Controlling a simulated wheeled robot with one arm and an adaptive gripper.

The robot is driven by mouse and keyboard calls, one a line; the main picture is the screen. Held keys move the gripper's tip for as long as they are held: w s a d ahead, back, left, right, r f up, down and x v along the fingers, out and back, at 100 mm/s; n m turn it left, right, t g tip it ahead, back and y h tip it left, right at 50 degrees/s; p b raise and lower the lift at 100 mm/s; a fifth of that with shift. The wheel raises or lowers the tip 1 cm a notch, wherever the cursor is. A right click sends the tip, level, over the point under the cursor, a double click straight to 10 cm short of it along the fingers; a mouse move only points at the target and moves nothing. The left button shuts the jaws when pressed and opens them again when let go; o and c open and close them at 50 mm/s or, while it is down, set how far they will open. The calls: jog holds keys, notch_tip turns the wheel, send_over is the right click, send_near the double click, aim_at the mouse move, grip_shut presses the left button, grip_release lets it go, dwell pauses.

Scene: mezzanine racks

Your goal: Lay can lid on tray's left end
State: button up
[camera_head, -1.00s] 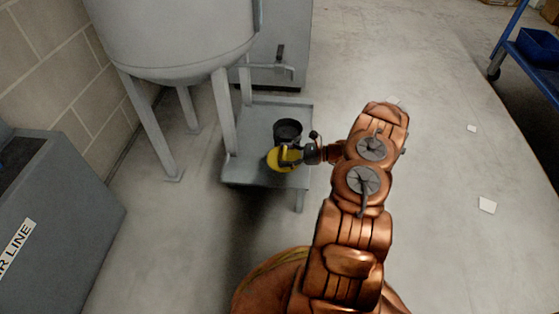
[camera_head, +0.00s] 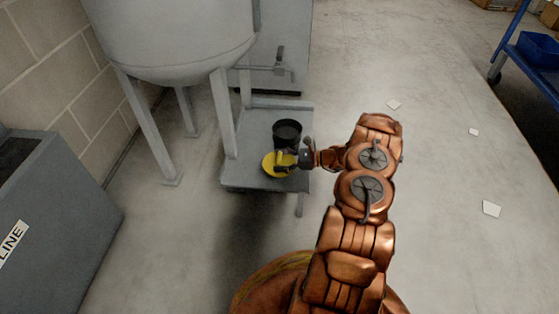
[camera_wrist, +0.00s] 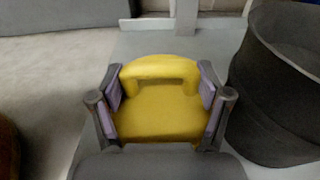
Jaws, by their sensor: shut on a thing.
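The yellow can lid (camera_head: 271,168) is a round disc with a raised grip. It sits just in front of an open black can (camera_head: 287,131), over the front part of the grey tray-like stand (camera_head: 247,142). My gripper (camera_head: 291,159) reaches in from the right and is shut on the lid. In the wrist view the lid (camera_wrist: 160,118) lies between my two purple-padded fingers (camera_wrist: 161,105), with the can (camera_wrist: 275,85) close on the right. I cannot tell whether the lid touches the stand's surface.
A grey tank (camera_head: 172,38) on legs stands at the left, one leg (camera_head: 223,112) rising beside the stand's left edge. A valve pipe (camera_head: 268,69) is behind. A grey box (camera_head: 58,225) is far left; a blue cart (camera_head: 510,45) is far right. Bare stand surface shows left of the can.

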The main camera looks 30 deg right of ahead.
jog(key=shift+f, duration=0.55)
jog(key=o, duration=0.9)
jog(key=shift+c, duration=0.2)
jog(key=shift+r, duration=0.1)
